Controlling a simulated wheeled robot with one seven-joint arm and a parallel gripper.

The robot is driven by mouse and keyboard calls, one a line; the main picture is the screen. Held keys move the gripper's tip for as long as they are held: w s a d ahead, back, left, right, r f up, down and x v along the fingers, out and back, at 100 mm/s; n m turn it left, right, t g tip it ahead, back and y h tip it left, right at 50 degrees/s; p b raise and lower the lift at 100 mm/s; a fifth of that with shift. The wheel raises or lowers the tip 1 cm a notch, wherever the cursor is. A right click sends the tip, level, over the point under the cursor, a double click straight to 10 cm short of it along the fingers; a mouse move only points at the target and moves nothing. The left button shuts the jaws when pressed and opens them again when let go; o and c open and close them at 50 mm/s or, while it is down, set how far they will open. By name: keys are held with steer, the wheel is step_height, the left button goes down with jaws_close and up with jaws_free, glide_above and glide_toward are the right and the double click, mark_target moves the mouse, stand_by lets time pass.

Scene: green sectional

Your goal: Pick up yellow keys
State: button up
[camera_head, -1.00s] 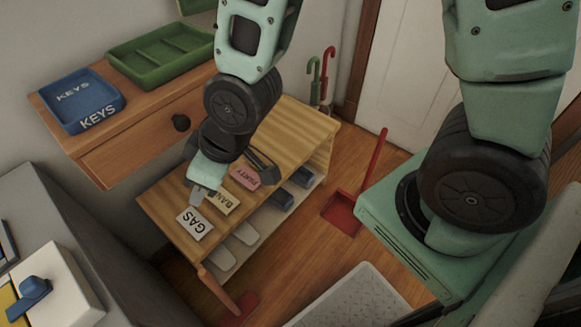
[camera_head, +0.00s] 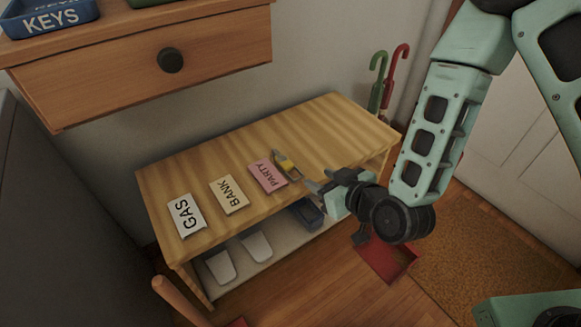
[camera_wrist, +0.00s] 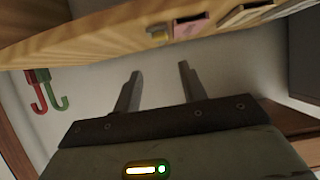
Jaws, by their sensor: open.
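The yellow keys (camera_head: 286,163) lie on the wooden bench top (camera_head: 330,135), just right of the pink PARTY card (camera_head: 268,175). In the wrist view the yellow keys (camera_wrist: 157,33) show small near the bench edge, beside the pink card. My gripper (camera_head: 312,186) is at the bench's front edge, right of the keys and apart from them. In the wrist view my gripper (camera_wrist: 158,82) has its two fingers spread with nothing between them.
BANK (camera_head: 230,195) and GAS (camera_head: 187,215) cards lie further left on the bench. Shoes (camera_head: 256,246) stand on the shelf below. A drawer (camera_head: 150,65) with a blue KEYS tray (camera_head: 50,18) hangs above left. Umbrellas (camera_head: 388,80) stand behind the right end.

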steer(key=b, duration=0.2)
glide_toward(287, 163)
steer(key=x, duration=0.3)
steer(key=shift+w+a+f, duration=0.2)
steer(key=shift+w, duration=0.05)
steer(key=b+x, duration=0.2)
steer(key=x, duration=0.3)
steer(key=shift+w+a, duration=0.1)
steer(key=shift+w, duration=0.05)
steer(key=c, duration=0.7)
